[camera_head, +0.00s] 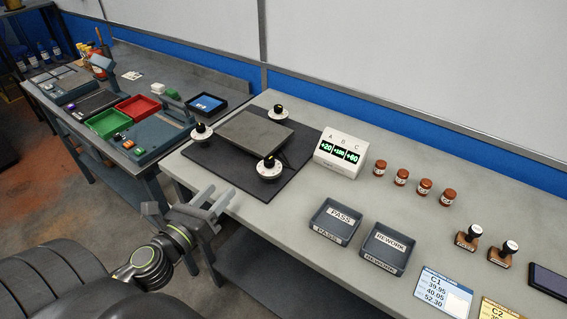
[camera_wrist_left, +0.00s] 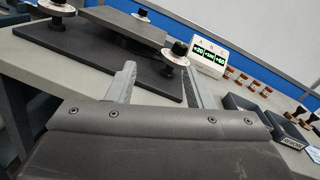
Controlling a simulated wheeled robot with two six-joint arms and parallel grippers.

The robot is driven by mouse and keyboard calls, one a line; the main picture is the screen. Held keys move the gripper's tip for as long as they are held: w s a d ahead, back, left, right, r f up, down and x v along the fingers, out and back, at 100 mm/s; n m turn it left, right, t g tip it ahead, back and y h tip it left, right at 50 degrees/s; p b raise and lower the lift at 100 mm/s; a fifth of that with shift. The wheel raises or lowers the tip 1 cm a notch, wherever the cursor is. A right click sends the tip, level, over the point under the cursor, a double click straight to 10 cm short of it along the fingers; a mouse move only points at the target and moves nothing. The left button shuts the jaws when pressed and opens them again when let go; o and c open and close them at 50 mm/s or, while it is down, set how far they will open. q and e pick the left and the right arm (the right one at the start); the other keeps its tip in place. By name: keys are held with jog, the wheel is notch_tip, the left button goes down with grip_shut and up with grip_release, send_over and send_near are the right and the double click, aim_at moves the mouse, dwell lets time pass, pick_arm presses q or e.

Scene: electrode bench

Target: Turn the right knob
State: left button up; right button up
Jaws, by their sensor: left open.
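A grey square plate (camera_head: 255,132) sits on a dark base mat (camera_head: 218,164) with three black-topped knobs on white round discs around it. The near right knob (camera_head: 269,166) is at the plate's front corner; another knob (camera_head: 201,131) is at the left and a third (camera_head: 279,112) at the back. My left gripper (camera_head: 219,195) is open and empty in front of the bench edge, apart from the knobs. In the left wrist view, the near right knob (camera_wrist_left: 175,60) shows beyond the fingers, close to the right fingertip. My right gripper is out of view.
A white display box (camera_head: 340,152) reads about +20, +100, +60 under A, B, C. PASS (camera_head: 335,222) and REWORK (camera_head: 388,250) trays, brown jars (camera_head: 401,177), stamps and cards stand to the right. Another bench with coloured bins (camera_head: 108,122) is at left.

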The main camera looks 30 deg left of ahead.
pick_arm(q)
jog(key=d+m+h, duration=0.2)
jog(key=m, duration=0.3)
jog(key=p, duration=0.7)
send_near(273, 158)
jog(key=shift+m+h, duration=0.3)
jog(key=shift+h, duration=0.1)
jog(key=w+p, duration=0.1)
jog(key=w, duration=0.4)
jog(key=w+p, duration=0.2)
jog(key=w, duration=0.3)
jog(key=shift+d+f, duration=0.2)
jog(key=shift+f, duration=0.05)
jog(key=shift+w, duration=0.5)
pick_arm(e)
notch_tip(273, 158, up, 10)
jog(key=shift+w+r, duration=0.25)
pick_arm(q)
jog(key=c, duration=1)
